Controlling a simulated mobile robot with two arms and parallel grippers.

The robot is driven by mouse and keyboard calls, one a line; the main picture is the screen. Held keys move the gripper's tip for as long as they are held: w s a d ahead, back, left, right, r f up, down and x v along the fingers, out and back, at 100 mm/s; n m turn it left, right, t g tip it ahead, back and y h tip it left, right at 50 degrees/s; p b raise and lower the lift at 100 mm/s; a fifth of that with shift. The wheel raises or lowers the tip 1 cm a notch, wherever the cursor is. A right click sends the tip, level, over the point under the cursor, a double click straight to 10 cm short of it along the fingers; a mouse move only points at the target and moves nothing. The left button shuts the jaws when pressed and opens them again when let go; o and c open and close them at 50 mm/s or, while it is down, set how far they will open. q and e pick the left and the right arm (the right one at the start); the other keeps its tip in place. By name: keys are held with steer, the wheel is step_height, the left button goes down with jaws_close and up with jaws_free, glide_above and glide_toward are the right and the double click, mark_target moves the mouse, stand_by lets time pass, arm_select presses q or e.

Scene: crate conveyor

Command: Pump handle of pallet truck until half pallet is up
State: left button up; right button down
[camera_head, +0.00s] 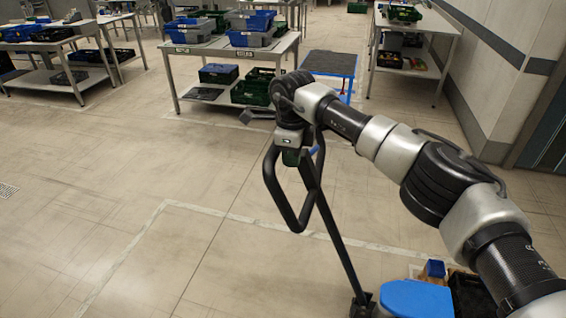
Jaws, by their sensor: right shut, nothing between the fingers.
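The black loop handle (272,185) of the pallet truck stands tilted in the middle of the camera_head view. Its long shaft (338,245) runs down to the lower right. My right arm comes in from the right, and my right gripper (291,157) points down at the top of the loop. The gripper is shut with nothing held between its fingers; whether it touches the handle is hard to tell. The half pallet is not clearly visible. A blue rounded surface (415,300) shows beside the shaft's foot at the bottom edge. My left gripper is not in view.
A grey table (215,50) with blue, grey and green crates stands behind the handle. More shelving stands at the left and upper right. The floor left of the handle is clear.

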steer(key=shift+w+a+f, duration=0.2)
steer(key=shift+a, duration=0.35)
steer(key=shift+w+a+f, duration=0.15)
steer(key=shift+a+f, duration=0.05)
steer(key=shift+a, duration=0.35)
steer(key=shift+d+r, duration=0.1)
steer(key=s+d+r+p, duration=0.1)
steer(key=s+d+r, duration=0.2)
steer(key=d, duration=0.9)
steer(key=s+d+r+p, duration=0.15)
steer(key=s+d, duration=0.25)
steer(key=d, duration=0.8)
steer(key=s+d+r, duration=0.3)
steer(key=d, duration=0.8)
step_height(320, 180, up, 13)
steer(key=d+p, duration=0.1)
steer(key=p, duration=0.9)
steer(key=shift+s+f, duration=0.15)
steer(key=shift+s, duration=0.05)
